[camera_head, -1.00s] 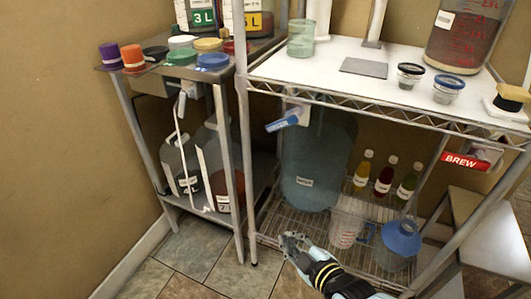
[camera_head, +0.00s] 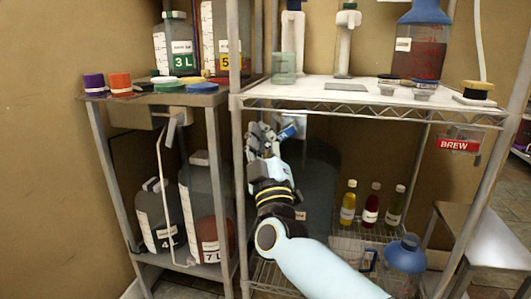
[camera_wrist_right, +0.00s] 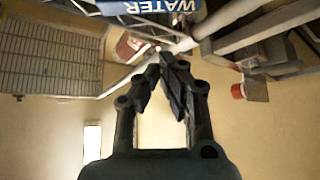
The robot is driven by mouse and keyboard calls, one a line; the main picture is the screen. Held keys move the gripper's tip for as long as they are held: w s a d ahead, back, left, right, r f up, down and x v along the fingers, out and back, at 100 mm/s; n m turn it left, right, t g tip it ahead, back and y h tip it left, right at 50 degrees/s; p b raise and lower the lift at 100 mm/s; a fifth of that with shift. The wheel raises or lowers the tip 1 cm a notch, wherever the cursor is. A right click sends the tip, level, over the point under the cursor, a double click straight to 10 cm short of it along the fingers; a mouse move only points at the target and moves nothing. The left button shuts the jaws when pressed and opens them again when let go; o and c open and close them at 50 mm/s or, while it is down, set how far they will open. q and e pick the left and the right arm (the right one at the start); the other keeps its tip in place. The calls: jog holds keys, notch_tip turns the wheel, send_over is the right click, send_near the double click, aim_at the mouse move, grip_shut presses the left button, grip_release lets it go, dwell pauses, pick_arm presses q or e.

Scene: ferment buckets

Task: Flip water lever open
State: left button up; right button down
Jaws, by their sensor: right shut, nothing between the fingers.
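The water lever (camera_head: 289,132) is a small blue handle on a white tap under the right-hand rack's top shelf. In the right wrist view the lever (camera_wrist_right: 150,7) shows its WATER label at the top edge. My right gripper (camera_head: 263,134) is raised just left of the lever, under the shelf edge. Its fingers (camera_wrist_right: 170,64) are shut and empty, pointing toward the white tap area; I cannot tell whether they touch the lever. The large water jug (camera_head: 322,165) stands behind my right arm, partly hidden. My left gripper is out of view.
The wire rack's top shelf (camera_head: 430,107) lies just above my gripper, with a rack post (camera_head: 236,190) to its left. Several small bottles (camera_head: 371,204) and a blue-topped jug (camera_head: 405,258) stand lower right. A side rack with fermenters (camera_head: 205,215) is at left.

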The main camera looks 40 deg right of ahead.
aim_at(280, 136)
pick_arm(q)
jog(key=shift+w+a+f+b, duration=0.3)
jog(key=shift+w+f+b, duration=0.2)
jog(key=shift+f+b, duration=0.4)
pick_arm(e)
jog(key=d, duration=0.1)
jog(key=w+d+f, duration=0.1)
jog(key=d, duration=0.1)
jog(key=shift+w+f, duration=0.15)
jog(key=shift+w, duration=0.1)
pick_arm(q)
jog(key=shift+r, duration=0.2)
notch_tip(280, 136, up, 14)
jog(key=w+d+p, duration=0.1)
jog(key=p, duration=1.4)
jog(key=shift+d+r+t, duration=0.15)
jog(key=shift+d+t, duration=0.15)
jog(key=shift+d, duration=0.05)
pick_arm(e)
jog(key=shift+s+d+f+n+g+y, duration=0.15)
jog(key=shift+f+n+g+y, duration=0.25)
jog(key=shift+n+y, duration=0.9)
jog(key=shift+s+d+f+n+g+y, duration=0.1)
jog(key=shift+f+n+g+y, duration=0.45)
jog(key=shift+n, duration=1.2)
jog(key=shift+s+d+f+n+g+y, duration=0.15)
jog(key=shift+f+n+y, duration=0.15)
jog(key=shift+n+y, duration=1.05)
